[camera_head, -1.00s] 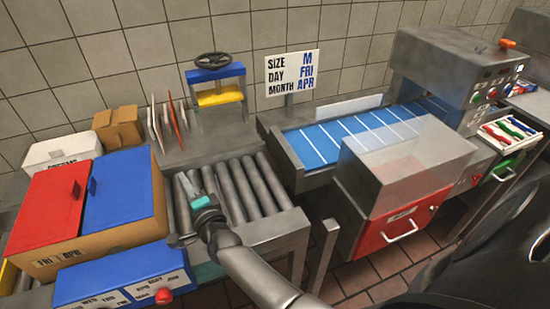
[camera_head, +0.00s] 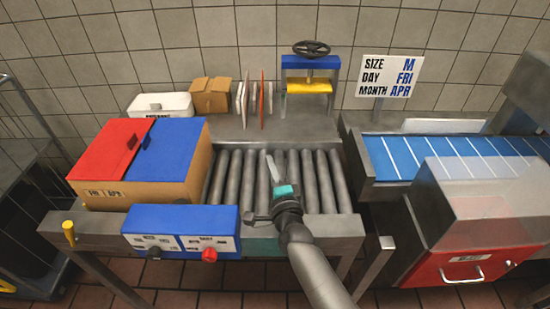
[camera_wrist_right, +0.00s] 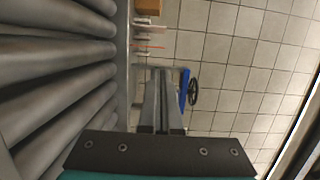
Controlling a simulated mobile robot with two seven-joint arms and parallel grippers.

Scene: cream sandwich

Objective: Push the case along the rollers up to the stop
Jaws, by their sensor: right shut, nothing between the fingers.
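The case is a cardboard box (camera_head: 160,196) with a red flap and a blue flap on top and a printed "FRI APR" label on its front. It sits at the left end of the rollers (camera_head: 322,185) in the head view. My right gripper (camera_head: 272,166) is over the middle rollers, to the right of the case and apart from it. Its fingers are shut and empty. In the right wrist view the closed fingers (camera_wrist_right: 161,100) point past the rollers toward the wall side. I cannot make out a distinct stop. My left gripper is not in view.
A blue control box (camera_head: 180,218) with a red knob is on the front edge. Behind the rollers stand a blue-yellow press (camera_head: 310,72), upright cards (camera_head: 262,98) and small boxes. A blue belt (camera_head: 400,155) and red-fronted machine (camera_head: 465,262) are right. Several rollers are bare.

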